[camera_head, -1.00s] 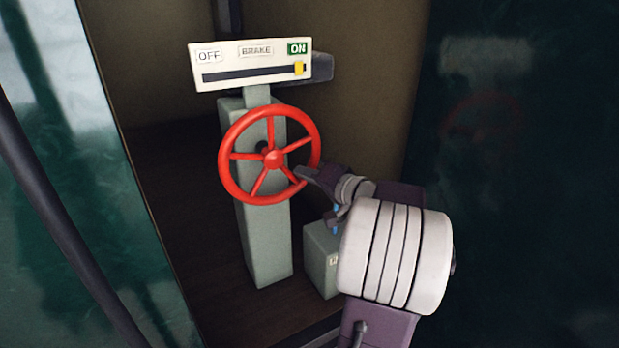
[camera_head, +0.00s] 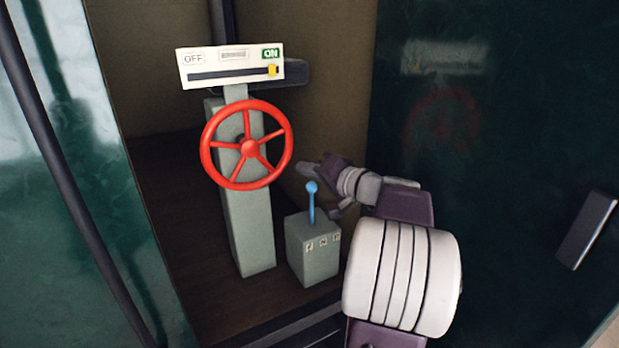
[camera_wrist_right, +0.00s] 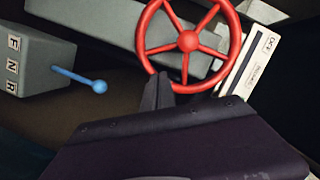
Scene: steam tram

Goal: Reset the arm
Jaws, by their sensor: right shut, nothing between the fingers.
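My right gripper (camera_head: 303,168) is shut and empty. Its tip is just right of the red brake wheel (camera_head: 248,146), apart from it in the head view. In the right wrist view the shut fingers (camera_wrist_right: 157,92) overlap the lower left of the wheel's rim (camera_wrist_right: 233,40); I cannot tell the depth gap there. The wheel stands on a grey-green post (camera_head: 248,225). Above it a white brake panel (camera_head: 225,66) has its yellow marker (camera_head: 272,71) at the ON end. My left gripper is not in view.
A low grey-green box (camera_head: 313,262) marked F, N, R carries a blue lever (camera_head: 311,200), close below my right gripper. Dark green panels flank the opening, with a dark handle (camera_head: 587,230) at the far right. The wooden floor (camera_head: 185,240) left of the post is clear.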

